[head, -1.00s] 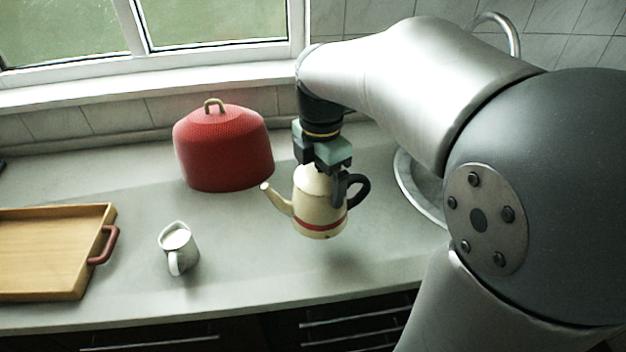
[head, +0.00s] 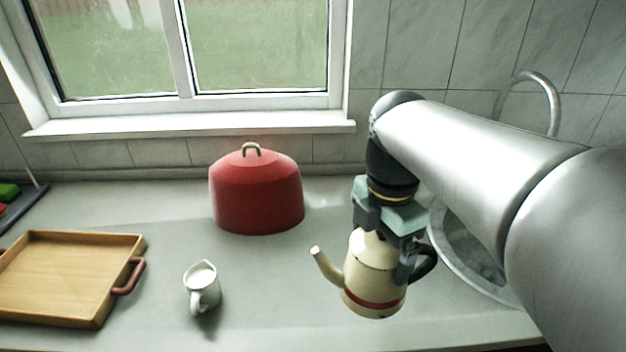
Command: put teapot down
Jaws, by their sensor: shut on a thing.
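The cream teapot (head: 371,272) has a red band near its base, a spout pointing left and a dark handle on the right. It is upright at the right part of the grey counter. My gripper (head: 384,240) points down from above and is shut on the teapot at its top and handle side. The fingertips are partly hidden against the dark handle. I cannot tell for sure whether the teapot's base touches the counter, though it looks held above it.
A red domed cover (head: 256,195) stands behind and left of the teapot. A small white jug (head: 202,289) and a wooden tray (head: 138,247) with red handles are further left. A round sink (head: 447,247) with a tap (head: 551,92) lies to the right. Counter (head: 268,290) between jug and teapot is clear.

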